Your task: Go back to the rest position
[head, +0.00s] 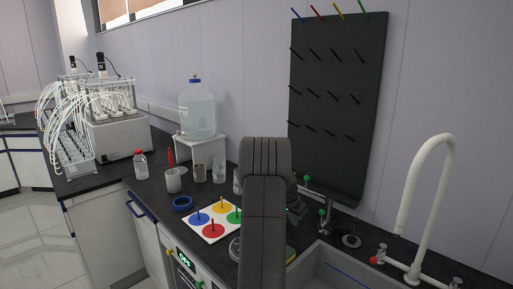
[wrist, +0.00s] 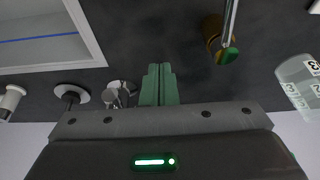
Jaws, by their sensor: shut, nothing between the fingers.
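My gripper (wrist: 159,70) shows in the wrist view as two green fingers, closed together with nothing between them. It is over the dark worktop (wrist: 150,25), beside a grey metal fitting (wrist: 120,92).
A sink (head: 340,270) with a tall white tap (head: 425,185) is on the right. A dark peg board (head: 335,110) hangs on the wall. A white board with coloured discs (head: 213,236), a blue ring (head: 182,203), cups and a large bottle (head: 197,110) stand left of my arm. A labelled beaker (wrist: 296,78) is at the right of the wrist view.

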